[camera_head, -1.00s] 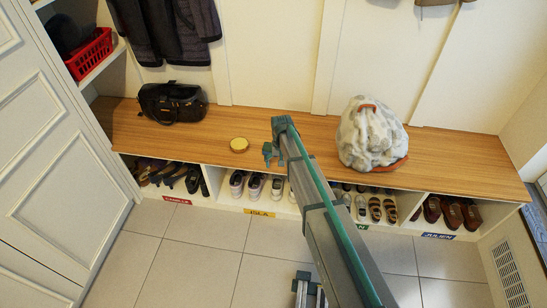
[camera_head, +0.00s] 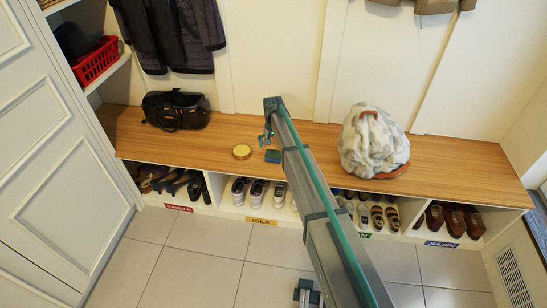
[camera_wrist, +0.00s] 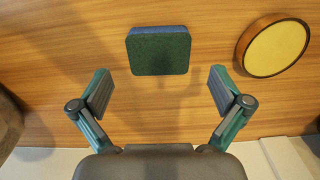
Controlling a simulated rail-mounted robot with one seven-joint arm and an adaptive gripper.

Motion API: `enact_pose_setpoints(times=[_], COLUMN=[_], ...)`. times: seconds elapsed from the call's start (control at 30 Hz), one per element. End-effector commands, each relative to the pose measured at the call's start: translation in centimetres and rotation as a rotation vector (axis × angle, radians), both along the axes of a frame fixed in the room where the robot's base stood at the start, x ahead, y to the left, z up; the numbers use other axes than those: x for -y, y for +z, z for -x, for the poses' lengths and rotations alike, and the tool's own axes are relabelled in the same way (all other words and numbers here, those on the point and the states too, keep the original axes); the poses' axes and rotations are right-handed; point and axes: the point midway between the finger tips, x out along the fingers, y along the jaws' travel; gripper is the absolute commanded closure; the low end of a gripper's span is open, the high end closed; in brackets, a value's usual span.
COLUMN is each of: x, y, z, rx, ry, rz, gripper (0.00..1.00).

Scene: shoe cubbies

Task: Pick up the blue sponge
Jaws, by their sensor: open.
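The blue sponge (camera_head: 272,156) lies on the wooden bench top, just right of a round yellow-topped tin. In the wrist view the sponge (camera_wrist: 158,50) shows a dark green top face and a blue edge. My gripper (camera_wrist: 158,90) is open and empty, its two fingers spread wide. The sponge appears between and beyond the fingertips, apart from both. In the head view my gripper (camera_head: 265,140) hangs over the bench just behind the sponge; its fingers are partly hidden by the arm.
The round tin (camera_head: 241,152) sits close to the sponge; it also shows in the wrist view (camera_wrist: 273,47). A black bag (camera_head: 175,110) stands at the bench's left, a grey-white backpack (camera_head: 373,142) at its right. Shoes fill the cubbies below.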

Motion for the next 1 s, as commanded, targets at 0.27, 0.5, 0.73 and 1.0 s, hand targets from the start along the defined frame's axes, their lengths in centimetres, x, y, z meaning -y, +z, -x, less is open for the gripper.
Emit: enact_pose_setpoints(times=[0.27, 0.5, 0.73, 1.0], x=[0.1, 0.1, 0.1, 0.1], y=[-2.9, -5.2, -5.1, -5.1], z=[0.0, 0.0, 0.0, 0.0], rx=[-0.002, 0.0, 0.0, 0.0], ry=[0.0, 0.001, 0.001, 0.001], rz=[0.001, 0.0, 0.0, 0.0], gripper=[0.0, 0.0, 0.07, 0.34])
